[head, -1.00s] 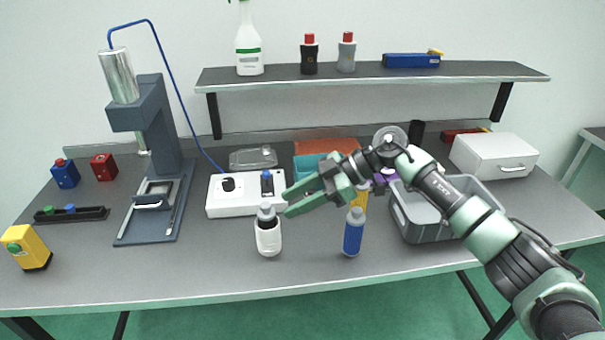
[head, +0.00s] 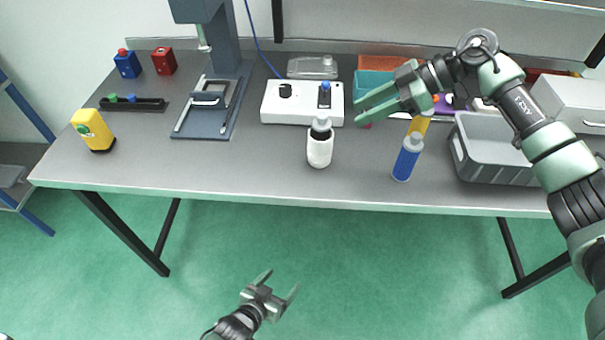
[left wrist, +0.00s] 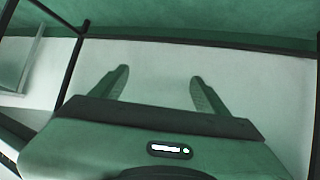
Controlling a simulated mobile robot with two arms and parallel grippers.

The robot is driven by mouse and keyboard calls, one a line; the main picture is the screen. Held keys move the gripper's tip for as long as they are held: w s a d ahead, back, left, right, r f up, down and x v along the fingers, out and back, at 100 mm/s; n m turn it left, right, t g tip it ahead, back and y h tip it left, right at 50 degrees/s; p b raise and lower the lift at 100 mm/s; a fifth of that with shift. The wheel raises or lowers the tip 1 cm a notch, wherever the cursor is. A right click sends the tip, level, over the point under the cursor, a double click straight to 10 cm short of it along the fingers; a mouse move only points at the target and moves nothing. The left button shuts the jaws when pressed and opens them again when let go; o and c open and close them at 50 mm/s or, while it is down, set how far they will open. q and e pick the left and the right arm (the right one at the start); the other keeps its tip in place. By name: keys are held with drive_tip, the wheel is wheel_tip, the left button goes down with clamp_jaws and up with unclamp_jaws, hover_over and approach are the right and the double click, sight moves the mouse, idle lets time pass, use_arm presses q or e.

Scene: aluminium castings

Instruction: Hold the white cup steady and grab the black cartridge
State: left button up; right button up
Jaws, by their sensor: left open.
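The white cup (head: 320,153) stands upright near the front middle of the table. A black cartridge (head: 321,134) with a grey cap sticks up out of it. My right gripper (head: 358,111) is open and empty, up and to the right of the cup, fingers pointing left, apart from the cup. My left gripper (head: 282,280) is open and empty in front of the table, low in the head view over the green floor. In the left wrist view its two fingers (left wrist: 160,75) are spread with nothing between them.
A white box with knobs (head: 302,104) stands behind the cup. A blue bottle (head: 408,158) stands to its right, beside a grey bin (head: 500,172). A press (head: 226,90) and a yellow block (head: 92,130) are left. The table's front edge (head: 250,200) lies between my left gripper and the cup.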

sight(315, 156)
use_arm(q)
drive_tip(key=w+d+r+m+t+h, duration=0.15)
drive_tip(key=d+r, duration=0.25)
drive_tip(key=r, duration=0.6)
drive_tip(key=w+d+r+t+h, duration=0.1)
drive_tip(key=d+r+t+h, duration=0.3)
drive_tip(key=r, duration=0.7)
drive_tip(key=w+d+r+g+h, duration=0.15)
drive_tip(key=d+r, duration=0.35)
drive_tip(key=r, duration=0.5)
drive_tip(key=w+a+t+y, duration=0.1)
drive_tip(key=w+a, duration=0.1)
drive_tip(key=w, duration=0.1)
drive_tip(key=w+a+y, duration=0.2)
drive_tip(key=w+a, duration=0.1)
drive_tip(key=w, duration=0.1)
drive_tip(key=w+a+t+y, duration=0.1)
drive_tip(key=w+a+y, duration=0.1)
drive_tip(key=w, duration=0.1)
drive_tip(key=shift+w+a+r+n+t, duration=0.3)
drive_tip(key=shift+n, duration=0.05)
drive_tip(key=shift+w, duration=0.3)
drive_tip(key=x, duration=0.7)
